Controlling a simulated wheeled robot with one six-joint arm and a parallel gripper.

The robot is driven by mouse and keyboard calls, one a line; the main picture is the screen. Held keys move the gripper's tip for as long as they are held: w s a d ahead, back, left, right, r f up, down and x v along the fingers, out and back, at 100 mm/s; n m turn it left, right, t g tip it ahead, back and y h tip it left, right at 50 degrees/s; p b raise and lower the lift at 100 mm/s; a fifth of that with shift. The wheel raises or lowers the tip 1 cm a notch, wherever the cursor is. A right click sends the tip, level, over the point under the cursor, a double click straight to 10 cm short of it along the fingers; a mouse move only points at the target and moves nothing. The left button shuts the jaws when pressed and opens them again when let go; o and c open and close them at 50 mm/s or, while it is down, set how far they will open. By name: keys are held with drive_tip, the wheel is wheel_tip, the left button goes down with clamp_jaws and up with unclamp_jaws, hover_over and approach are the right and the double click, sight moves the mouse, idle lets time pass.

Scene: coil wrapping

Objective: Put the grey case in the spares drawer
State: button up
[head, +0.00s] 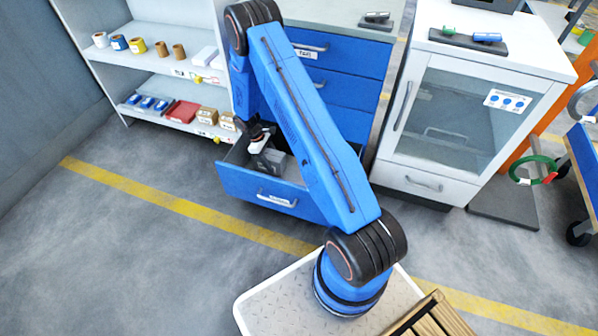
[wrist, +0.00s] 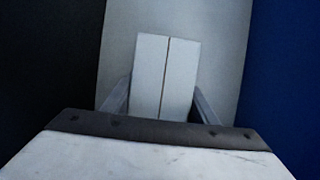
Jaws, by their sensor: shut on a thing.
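The bottom blue drawer (head: 270,193) is pulled out from the blue cabinet, with a label and handle on its front. Its label is too small to read. My gripper (head: 270,159) reaches down inside the open drawer, near its left side. I cannot tell whether the case touches the drawer's floor.
A shelf unit (head: 152,60) at the left holds several rolls, blue items and boxes. A white cabinet with a glass door (head: 455,110) stands at the right. An orange post and a blue cart (head: 585,165) are farther right. The floor before the drawer is clear.

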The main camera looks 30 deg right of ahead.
drive_tip(key=s+d, duration=0.2)
drive_tip(key=s, duration=0.1)
drive_tip(key=s+d, duration=0.5)
drive_tip(key=s, duration=0.2)
drive_tip(key=shift+d, duration=0.4)
drive_tip(key=shift+s+d+f, duration=0.15)
drive_tip(key=shift+s+f, duration=0.1)
drive_tip(key=shift+f, duration=0.05)
drive_tip(key=shift+w+f, duration=0.1)
drive_tip(key=shift+f, duration=0.25)
drive_tip(key=shift+f, duration=0.1)
drive_tip(key=o, duration=1.6)
drive_tip(key=shift+c, duration=0.2)
drive_tip(key=v, duration=1.2)
